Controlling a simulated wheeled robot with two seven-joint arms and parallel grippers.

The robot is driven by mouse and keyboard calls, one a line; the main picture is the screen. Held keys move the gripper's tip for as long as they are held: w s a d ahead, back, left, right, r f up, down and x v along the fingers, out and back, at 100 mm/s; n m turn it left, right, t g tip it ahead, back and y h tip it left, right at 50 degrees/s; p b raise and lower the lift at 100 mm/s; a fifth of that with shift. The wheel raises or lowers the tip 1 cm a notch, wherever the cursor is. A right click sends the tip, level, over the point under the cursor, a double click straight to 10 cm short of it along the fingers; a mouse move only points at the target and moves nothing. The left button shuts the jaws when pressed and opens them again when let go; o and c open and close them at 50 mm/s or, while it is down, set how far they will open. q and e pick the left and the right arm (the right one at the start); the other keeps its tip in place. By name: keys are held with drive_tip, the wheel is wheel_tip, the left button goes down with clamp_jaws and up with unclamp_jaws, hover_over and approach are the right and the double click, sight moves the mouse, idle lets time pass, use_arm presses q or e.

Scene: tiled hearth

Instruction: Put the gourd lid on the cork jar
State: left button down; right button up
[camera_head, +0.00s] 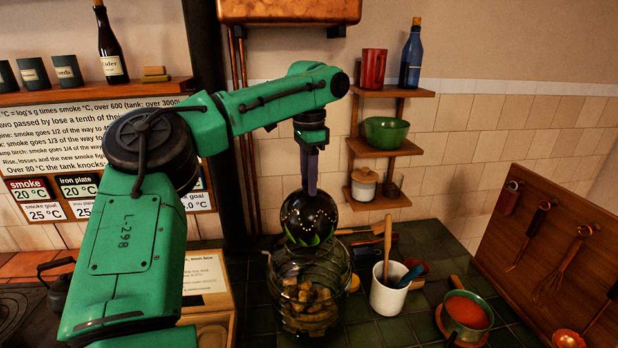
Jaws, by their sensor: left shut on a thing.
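The gourd lid (308,212) is a dark, glossy round piece with small light dots and a green leafy pattern at its lower edge. My left gripper (310,188) points down and is shut on the top of it. Directly below is the cork jar (334,278), a wide clear glass jar on the dark tiled counter, with brownish-yellow chunks inside. In this view the lid's lower edge overlaps the jar's mouth; I cannot tell whether they touch. The lid looks upright. Its far side and part of the jar's rim are hidden. My right gripper is not in view.
A white crock (388,297) with utensils stands close right of the jar. A green pan (465,314) with red contents is further right. Wall shelves (378,150) hold a green bowl (386,132) and a small lidded jar (364,184). A copper pipe (240,150) runs behind my arm.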

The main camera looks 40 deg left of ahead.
use_arm(q)
drive_tip(key=shift+f, duration=1.65)
idle(0.7)
drive_tip(key=shift+c, duration=2.1)
unclamp_jaws()
wheel_tip(320, 180, up, 12)
drive_tip(key=shift+f, duration=0.1)
